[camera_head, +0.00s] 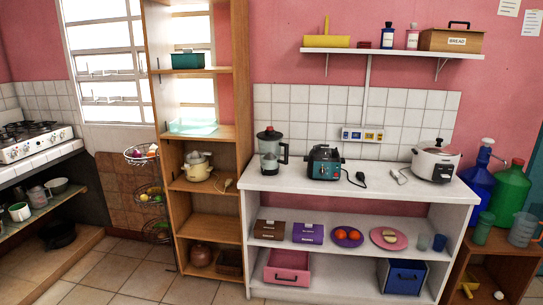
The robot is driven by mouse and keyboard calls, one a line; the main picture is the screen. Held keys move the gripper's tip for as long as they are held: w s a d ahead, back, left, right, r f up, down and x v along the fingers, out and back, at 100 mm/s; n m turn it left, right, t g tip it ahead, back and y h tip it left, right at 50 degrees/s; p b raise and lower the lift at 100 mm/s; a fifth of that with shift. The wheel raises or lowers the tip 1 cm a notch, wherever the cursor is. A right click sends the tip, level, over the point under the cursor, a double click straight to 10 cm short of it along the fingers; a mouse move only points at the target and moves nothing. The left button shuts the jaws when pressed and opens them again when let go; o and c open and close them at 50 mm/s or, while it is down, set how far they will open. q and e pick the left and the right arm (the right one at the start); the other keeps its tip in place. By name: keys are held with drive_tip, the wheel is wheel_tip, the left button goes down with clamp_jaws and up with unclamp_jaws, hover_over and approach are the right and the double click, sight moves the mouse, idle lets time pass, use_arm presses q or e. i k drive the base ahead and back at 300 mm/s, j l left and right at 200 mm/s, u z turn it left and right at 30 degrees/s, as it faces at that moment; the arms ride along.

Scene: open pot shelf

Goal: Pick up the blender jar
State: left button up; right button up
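The blender jar (269,152) is clear with a dark lid and a dark handle on its right side. It stands upright at the left end of the white counter (400,187), next to the tall wooden shelf. Neither of my grippers shows in the head view, so nothing is seen holding the jar.
A teal and black appliance (323,162) stands right of the jar, with a dark plug and cord (356,179) beside it. A white rice cooker (436,160) is at the counter's right. The tall wooden shelf (242,100) rises close on the jar's left. Tiled floor (130,270) lies in front.

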sight(270, 152)
drive_tip(key=i+l, duration=0.15)
drive_tip(key=i, duration=0.5)
drive_tip(key=i+l+z, duration=0.1)
drive_tip(key=i, duration=0.55)
drive_tip(key=i+l, duration=0.2)
drive_tip(key=i, duration=0.4)
drive_tip(key=l+z, duration=0.05)
